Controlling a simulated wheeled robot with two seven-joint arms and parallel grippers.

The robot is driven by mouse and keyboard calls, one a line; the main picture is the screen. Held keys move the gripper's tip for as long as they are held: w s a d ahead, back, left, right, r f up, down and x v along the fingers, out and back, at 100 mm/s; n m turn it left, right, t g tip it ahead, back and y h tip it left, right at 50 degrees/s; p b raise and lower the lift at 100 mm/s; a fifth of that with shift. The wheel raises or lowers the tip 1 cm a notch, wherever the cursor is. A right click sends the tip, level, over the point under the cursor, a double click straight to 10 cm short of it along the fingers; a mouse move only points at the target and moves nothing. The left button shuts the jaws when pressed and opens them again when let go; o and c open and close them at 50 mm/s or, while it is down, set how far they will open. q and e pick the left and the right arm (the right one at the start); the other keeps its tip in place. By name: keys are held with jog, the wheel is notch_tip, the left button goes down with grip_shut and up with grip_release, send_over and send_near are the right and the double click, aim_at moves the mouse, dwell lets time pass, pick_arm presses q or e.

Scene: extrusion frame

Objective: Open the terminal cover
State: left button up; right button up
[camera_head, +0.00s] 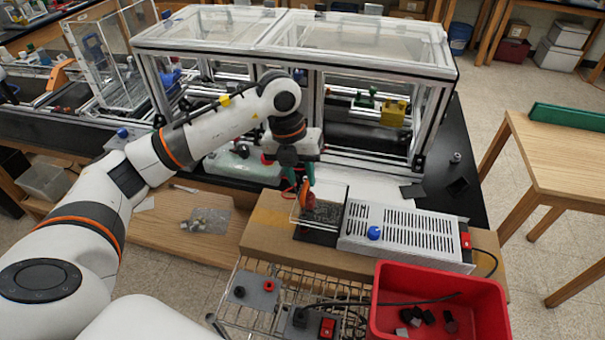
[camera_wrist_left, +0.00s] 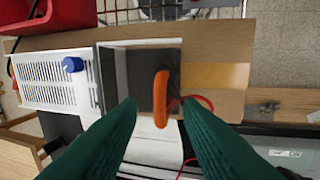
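A power supply with a slotted silver case (camera_head: 400,232) and a blue knob lies on a cardboard box. At its left end is a dark terminal area under a clear terminal cover (camera_head: 328,212). I cannot tell whether the cover is ajar. An orange tab (camera_wrist_left: 161,108) stands up at the cover's edge. My left gripper (camera_head: 305,183) points down over it, its teal fingers open. In the left wrist view the fingers (camera_wrist_left: 159,102) lie either side of the tab, with gaps showing. My right gripper is not in view.
A red bin (camera_head: 440,278) with dark pieces stands at the front right. A wire rack (camera_head: 260,312) with a grey switch plate is in front of the box. The aluminium extrusion frame (camera_head: 300,45) stands close behind. A red cable runs near the fingers.

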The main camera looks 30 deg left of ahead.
pick_arm(q)
jog(key=shift+d+f, duration=0.2)
jog(key=shift+f, duration=0.75)
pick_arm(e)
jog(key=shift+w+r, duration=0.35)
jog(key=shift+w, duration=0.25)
pick_arm(q)
grip_shut()
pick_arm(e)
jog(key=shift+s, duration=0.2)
